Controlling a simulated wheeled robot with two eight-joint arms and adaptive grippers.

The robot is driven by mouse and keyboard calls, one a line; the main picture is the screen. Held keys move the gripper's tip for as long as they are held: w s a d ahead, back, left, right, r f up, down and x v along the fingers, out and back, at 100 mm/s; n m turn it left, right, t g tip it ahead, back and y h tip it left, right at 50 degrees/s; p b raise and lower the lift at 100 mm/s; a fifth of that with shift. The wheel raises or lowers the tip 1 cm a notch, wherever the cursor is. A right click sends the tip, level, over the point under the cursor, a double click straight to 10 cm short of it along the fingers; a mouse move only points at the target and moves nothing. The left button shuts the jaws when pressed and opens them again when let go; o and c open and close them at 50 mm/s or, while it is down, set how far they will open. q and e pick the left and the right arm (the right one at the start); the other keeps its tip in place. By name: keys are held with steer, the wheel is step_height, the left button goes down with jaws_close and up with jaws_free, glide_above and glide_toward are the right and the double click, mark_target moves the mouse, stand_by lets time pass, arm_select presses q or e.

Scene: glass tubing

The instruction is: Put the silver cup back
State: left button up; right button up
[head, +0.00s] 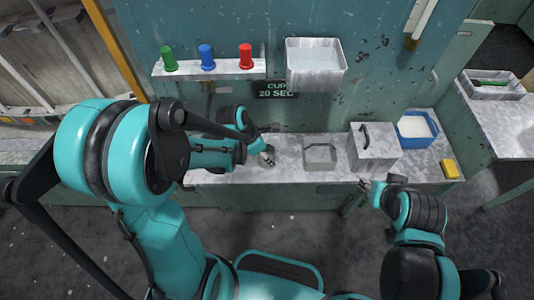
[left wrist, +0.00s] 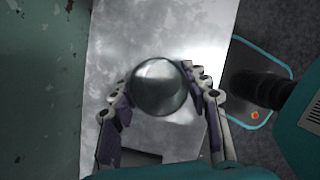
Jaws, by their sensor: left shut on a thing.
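The silver cup (left wrist: 158,86) is round and shiny, seen from above between the fingers of my left gripper (left wrist: 160,98) in the left wrist view. My left gripper is shut on it. In the head view the left gripper (head: 266,146) is over the left part of the grey counter (head: 290,165), with the cup (head: 268,158) small and partly hidden at its fingers. I cannot tell whether the cup touches the counter. My right gripper (head: 367,186) is at the counter's front edge, apart from the cup; its fingers are too small to read.
Green (head: 168,58), blue (head: 206,56) and red (head: 245,56) cups stand on a wall shelf (head: 225,68). A sign (head: 276,90) reads "CUP 20 SEC". A shallow square tray (head: 320,154), handled box (head: 374,150), blue-rimmed tray (head: 416,128) and yellow block (head: 450,169) lie rightward.

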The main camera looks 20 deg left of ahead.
arm_select(q)
steer(key=shift+f, duration=0.2)
steer(key=o, duration=1.3)
steer(key=shift+r, duration=0.1)
steer(key=shift+r, duration=0.3)
steer(key=s+a+r+m+t+y+p, duration=0.1)
steer(key=s+r+m, duration=0.2)
steer(key=r+m, duration=0.3)
steer(key=s+a+r+m+t+y+p, duration=0.1)
steer(key=s+a+r+m+t+p, duration=0.1)
steer(key=r+m, duration=0.4)
steer(key=s+a+r+m+t+y+p, duration=0.1)
steer(key=s+r+m, duration=0.4)
steer(key=m, duration=0.8)
steer(key=shift+s+a+r+m+y, duration=0.1)
steer(key=shift+a+r+m+y, duration=0.2)
steer(key=shift+a+r+m, duration=0.1)
